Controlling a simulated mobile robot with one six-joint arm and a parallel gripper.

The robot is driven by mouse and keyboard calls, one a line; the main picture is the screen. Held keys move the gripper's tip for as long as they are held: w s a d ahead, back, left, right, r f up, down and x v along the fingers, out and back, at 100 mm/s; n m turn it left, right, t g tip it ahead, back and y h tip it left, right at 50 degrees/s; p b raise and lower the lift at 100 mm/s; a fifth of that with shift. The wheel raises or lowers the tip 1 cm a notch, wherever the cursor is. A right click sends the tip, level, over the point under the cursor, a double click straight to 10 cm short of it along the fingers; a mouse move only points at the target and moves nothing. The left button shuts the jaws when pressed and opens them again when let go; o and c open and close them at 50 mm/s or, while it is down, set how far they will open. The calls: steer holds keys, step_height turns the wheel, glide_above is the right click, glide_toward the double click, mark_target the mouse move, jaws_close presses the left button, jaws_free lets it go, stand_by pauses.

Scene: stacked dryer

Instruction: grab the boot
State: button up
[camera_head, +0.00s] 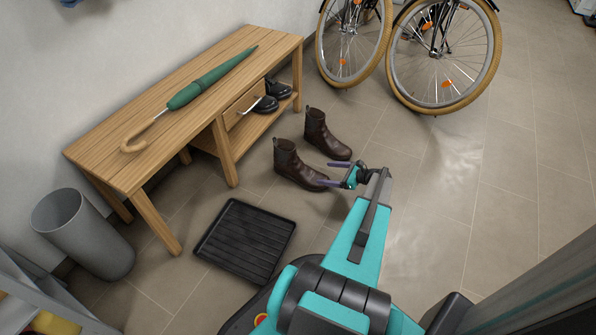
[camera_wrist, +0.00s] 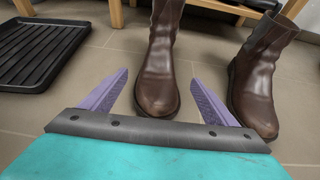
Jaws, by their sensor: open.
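Two dark brown ankle boots stand upright on the tiled floor in front of the bench. The nearer boot (camera_head: 291,165) is left of the other boot (camera_head: 322,135) in the head view. In the wrist view the nearer boot (camera_wrist: 160,62) stands straight ahead, its toe low between the purple fingers, and the other boot (camera_wrist: 257,75) stands to the right, outside them. My gripper (camera_head: 333,174) is open, low near the boots' toes; it also shows in the wrist view (camera_wrist: 158,85). I cannot tell whether a finger touches a boot.
A black ribbed tray (camera_head: 246,240) lies on the floor left of my gripper. The wooden bench (camera_head: 215,60) carries a green umbrella (camera_head: 192,93), with black shoes (camera_head: 268,104) on its shelf. A grey bin (camera_head: 82,233) stands at the left and bicycles (camera_head: 441,50) behind. Floor at right is clear.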

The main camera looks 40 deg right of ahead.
mark_target(310, 172)
steer(key=b+x, duration=0.2)
steer(key=x, duration=0.6)
steer(key=shift+s+f+b, duration=0.1)
steer(key=shift+b, duration=0.3)
steer(key=shift+w+a+f, duration=0.1)
steer(key=shift+w+a, duration=0.05)
steer(key=shift+w, duration=0.2)
steer(key=shift+w, duration=0.1)
steer(key=shift+b+x, duration=1.65)
steer(key=shift+x, duration=0.9)
steer(key=c, duration=1.6)
